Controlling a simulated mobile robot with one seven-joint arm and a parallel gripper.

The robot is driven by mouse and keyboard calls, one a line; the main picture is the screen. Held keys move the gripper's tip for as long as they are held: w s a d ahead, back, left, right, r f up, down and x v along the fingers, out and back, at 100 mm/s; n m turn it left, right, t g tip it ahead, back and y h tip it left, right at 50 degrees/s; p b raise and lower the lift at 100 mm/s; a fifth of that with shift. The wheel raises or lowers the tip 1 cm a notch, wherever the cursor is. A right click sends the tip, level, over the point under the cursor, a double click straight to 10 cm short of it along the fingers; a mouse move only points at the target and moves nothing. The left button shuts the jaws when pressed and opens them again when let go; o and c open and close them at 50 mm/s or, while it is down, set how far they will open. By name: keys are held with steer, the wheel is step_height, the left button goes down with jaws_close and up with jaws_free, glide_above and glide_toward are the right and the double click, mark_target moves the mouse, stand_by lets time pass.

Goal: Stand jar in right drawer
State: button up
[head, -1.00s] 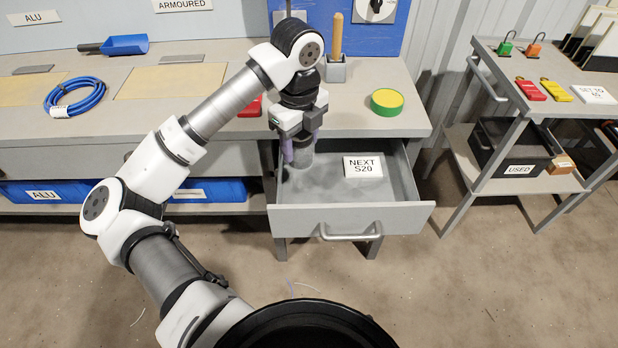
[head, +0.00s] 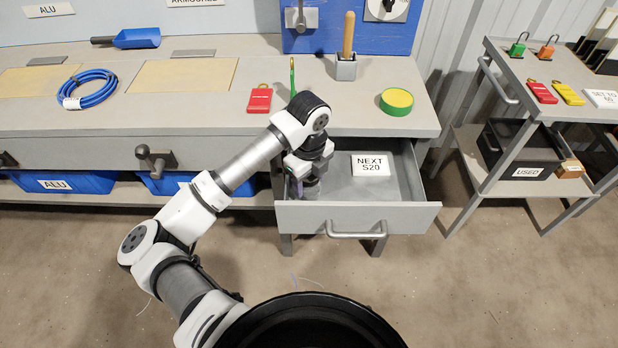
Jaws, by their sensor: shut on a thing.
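The right drawer (head: 405,214) is pulled out from under the workbench. My gripper (head: 303,187) is inside it, low down at its left front, just behind the front panel. It is shut on the jar (head: 313,188), a greyish vessel of which only a small part shows beside the fingers. The jar looks roughly upright. My arm and the front panel hide its lower part, so I cannot tell whether it touches the drawer floor.
A white "NEXT S20" card (head: 370,165) lies in the drawer, right of my gripper. A green and yellow round lid-like piece (head: 396,101), a red tag (head: 260,99) and a wooden-handled tool in a holder (head: 347,66) are on the bench. A cart (head: 520,95) stands at right.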

steer(key=shift+f, duration=0.1)
steer(key=o, duration=1.1)
steer(key=shift+o, duration=0.2)
step_height(320, 180, up, 12)
steer(key=shift+r+b, duration=0.2)
steer(key=shift+b, duration=0.4)
